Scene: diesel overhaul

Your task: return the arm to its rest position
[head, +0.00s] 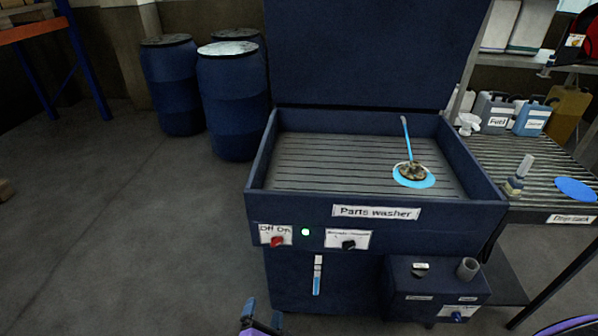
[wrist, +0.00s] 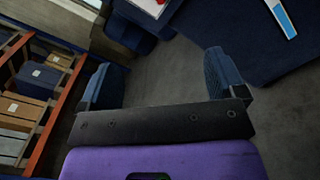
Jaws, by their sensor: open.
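My gripper (head: 262,318) shows at the bottom edge of the head view, in front of the parts washer and low near the floor. In the wrist view its two blue fingers (wrist: 158,82) stand wide apart with nothing between them but bare floor. The rest of my arm is mostly out of the head view; a purple piece shows at the lower right corner. The parts washer (head: 290,206) is a dark blue cabinet with its lid up. A dirty part (head: 413,171) lies in its basin on a bright blue round patch, under a thin blue spout.
Blue drums (head: 232,100) stand behind at the left. A drain rack (head: 510,160) with bottles and a blue disc (head: 576,189) adjoins the washer's right. A small box (head: 437,290) juts from the washer's lower front. Crated shelves (wrist: 30,95) show in the wrist view.

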